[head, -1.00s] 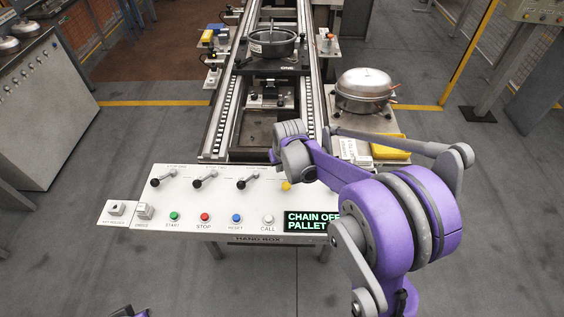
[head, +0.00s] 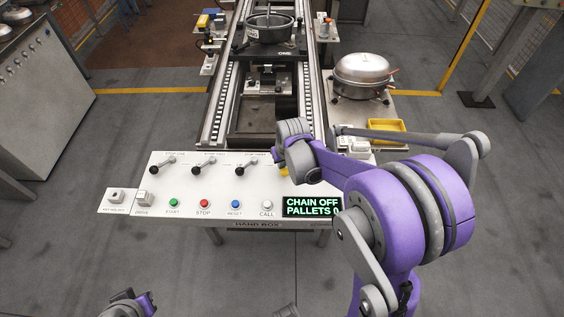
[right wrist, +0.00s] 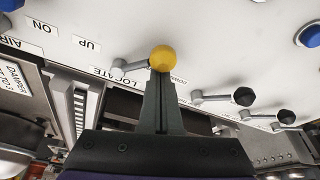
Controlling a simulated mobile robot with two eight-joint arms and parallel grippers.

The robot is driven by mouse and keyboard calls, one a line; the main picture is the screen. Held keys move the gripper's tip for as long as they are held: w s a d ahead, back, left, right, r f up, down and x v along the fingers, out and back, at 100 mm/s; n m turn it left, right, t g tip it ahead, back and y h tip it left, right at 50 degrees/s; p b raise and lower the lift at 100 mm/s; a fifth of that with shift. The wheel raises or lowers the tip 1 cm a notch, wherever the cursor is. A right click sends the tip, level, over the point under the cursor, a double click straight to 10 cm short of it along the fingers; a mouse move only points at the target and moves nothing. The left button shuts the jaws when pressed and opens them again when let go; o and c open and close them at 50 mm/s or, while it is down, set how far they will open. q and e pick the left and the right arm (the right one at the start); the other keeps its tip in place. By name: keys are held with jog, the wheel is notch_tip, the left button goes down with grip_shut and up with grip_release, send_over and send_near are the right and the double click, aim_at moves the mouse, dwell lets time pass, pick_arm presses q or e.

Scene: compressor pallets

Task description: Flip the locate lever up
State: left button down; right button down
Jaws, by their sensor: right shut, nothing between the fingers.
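The locate lever shows in the right wrist view as a grey arm with a yellow ball knob (right wrist: 162,58), beside the labels LOCATE and UP. In the head view the yellow knob (head: 285,170) is partly hidden behind my right arm. My right gripper (right wrist: 160,92) is shut and empty. Its fingertips are right at the knob in the wrist picture; I cannot tell whether they touch it. In the head view the right gripper is largely hidden by its own arm. Only a bit of my left arm shows at the bottom left.
The white panel (head: 155,188) carries several black-knobbed levers (head: 198,170), coloured buttons and a display (head: 312,206) reading CHAIN OFF, PALLETS 0. Behind it runs the conveyor (head: 216,120). A silver compressor shell (head: 362,72) and a yellow bin (head: 386,128) stand right.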

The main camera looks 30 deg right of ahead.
jog(key=shift+s+d+n, duration=0.1)
jog(key=shift+s+n, duration=0.3)
jog(key=shift+n, duration=0.2)
jog(key=n, duration=0.1)
jog(key=s+n+y+b, duration=0.1)
jog(key=shift+s+d+n, duration=0.15)
jog(key=shift+d+n, duration=0.1)
jog(key=shift+n, duration=0.05)
jog(key=n, duration=0.1)
jog(key=s+d+n+y, duration=0.1)
jog(key=shift+s+n+b, duration=0.1)
jog(key=shift+n+b, duration=0.2)
jog(key=shift+n, duration=0.1)
jog(key=n, duration=0.1)
jog(key=s+d+n, duration=0.1)
jog(key=n, duration=0.1)
jog(key=d+n+g+y, duration=0.1)
jog(key=shift+s+n+b, duration=0.25)
jog(key=shift+n+b, duration=0.1)
jog(key=shift+n, duration=0.05)
jog(key=shift+s+d, duration=0.2)
jog(key=shift+d, duration=0.4)
